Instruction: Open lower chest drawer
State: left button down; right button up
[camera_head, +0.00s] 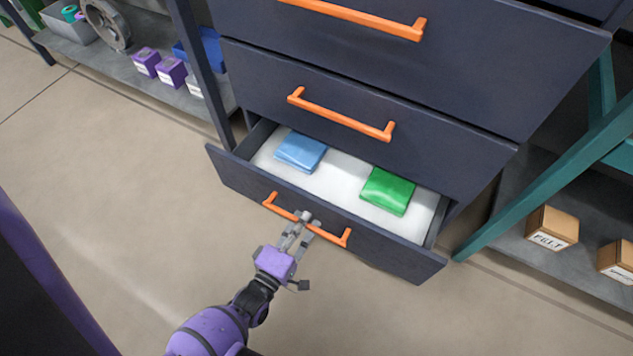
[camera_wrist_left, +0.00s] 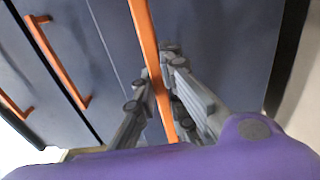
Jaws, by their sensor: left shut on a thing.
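The lower chest drawer (camera_head: 390,250) is dark blue-grey and stands pulled out part way, its white inside showing. A folded blue cloth-like item (camera_head: 301,151) and a green one (camera_head: 387,191) lie in it. Its orange bar handle (camera_head: 330,235) is on the front panel. My left gripper (camera_head: 303,221) is shut on this handle near its middle. In the left wrist view the orange handle (camera_wrist_left: 146,42) runs between the two grey fingers (camera_wrist_left: 165,95). My right gripper is not in view.
Closed drawers with orange handles (camera_head: 342,115) are above the open one. A shelf (camera_head: 90,52) with purple boxes (camera_head: 171,71) stands at the left. A teal frame (camera_head: 545,185) and cardboard boxes (camera_head: 552,228) are at the right. The floor (camera_head: 130,210) before the drawer is clear.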

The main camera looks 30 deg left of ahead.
pick_arm(q)
jog(key=s, duration=1.6)
jog(key=shift+a+p, duration=0.3)
jog(key=shift+p, duration=0.1)
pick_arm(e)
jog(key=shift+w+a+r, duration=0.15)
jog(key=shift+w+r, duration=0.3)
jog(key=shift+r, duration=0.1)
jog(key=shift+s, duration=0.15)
pick_arm(q)
jog(key=c, duration=1.8)
grip_release()
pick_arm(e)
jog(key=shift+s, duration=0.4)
